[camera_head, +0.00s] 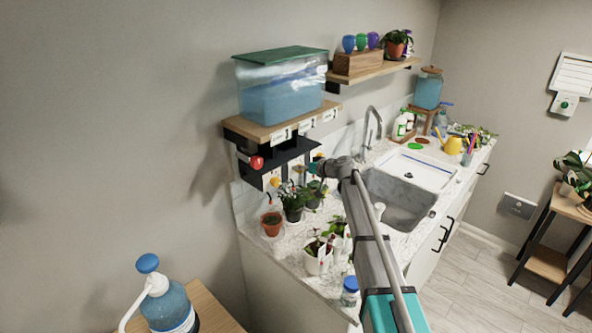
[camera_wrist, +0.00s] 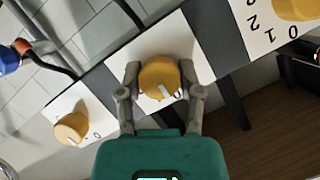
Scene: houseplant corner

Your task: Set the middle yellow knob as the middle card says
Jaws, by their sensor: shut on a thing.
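The middle yellow knob (camera_wrist: 158,78) sits on a white dial plate (camera_wrist: 150,45) in the wrist view. My gripper (camera_wrist: 160,92) is shut on it, one finger on each side. A white pointer mark on the knob points down and slightly right in that view, near a partly hidden digit. In the head view my gripper (camera_head: 316,168) reaches the dark panel under the tank shelf; the fingers are too small to make out. The middle white card (camera_head: 307,125) is on the shelf's front edge; its writing is too small to read.
Another yellow knob (camera_wrist: 70,127) is at left in the wrist view, and one (camera_wrist: 295,8) at upper right beside digits 0, 1, 2. A blue water tank (camera_head: 282,88) stands above the panel. Potted plants (camera_head: 292,205) crowd the counter below; a sink (camera_head: 398,200) lies right.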

